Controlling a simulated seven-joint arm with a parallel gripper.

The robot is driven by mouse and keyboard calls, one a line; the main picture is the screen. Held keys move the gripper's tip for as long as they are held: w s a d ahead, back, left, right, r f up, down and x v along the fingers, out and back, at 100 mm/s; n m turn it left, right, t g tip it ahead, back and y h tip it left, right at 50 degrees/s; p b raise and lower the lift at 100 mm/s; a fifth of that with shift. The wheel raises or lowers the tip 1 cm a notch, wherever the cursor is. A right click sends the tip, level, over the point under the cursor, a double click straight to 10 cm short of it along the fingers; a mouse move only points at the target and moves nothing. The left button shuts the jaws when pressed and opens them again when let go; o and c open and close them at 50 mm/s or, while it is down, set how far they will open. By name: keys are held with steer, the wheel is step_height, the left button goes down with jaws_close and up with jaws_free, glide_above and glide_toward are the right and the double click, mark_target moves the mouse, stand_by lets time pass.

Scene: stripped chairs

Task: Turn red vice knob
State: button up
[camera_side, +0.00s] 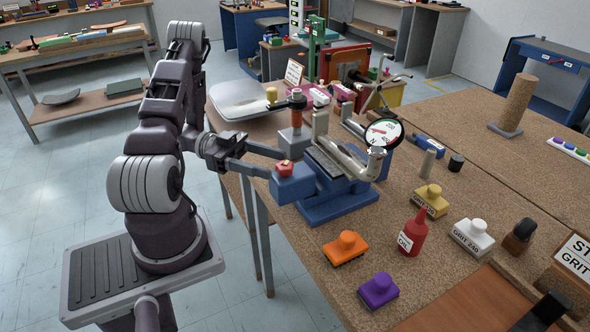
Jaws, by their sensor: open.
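The red vice knob (285,168) sits on top of the left end of the blue vice (340,206), near the table's left edge. My gripper (275,164) reaches in from the left with its fingers spread. One finger is on the far side of the knob and the other is on the near side. The fingertips are close to the knob, but I cannot tell whether they touch it. The near fingertip ends by the blue block under the knob.
A dial gauge (384,134) stands behind the vice. In front are an orange-knobbed block (346,247), a purple one (379,290), a red oil bottle (413,234) and a yellow grit block (430,200). A red-and-dark upright post (297,108) stands just behind the gripper.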

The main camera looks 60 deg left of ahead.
mark_target(293, 170)
steer(key=x, duration=0.6)
steer(key=shift+w+d, duration=0.25)
steer(key=shift+d, duration=0.1)
jaws_close()
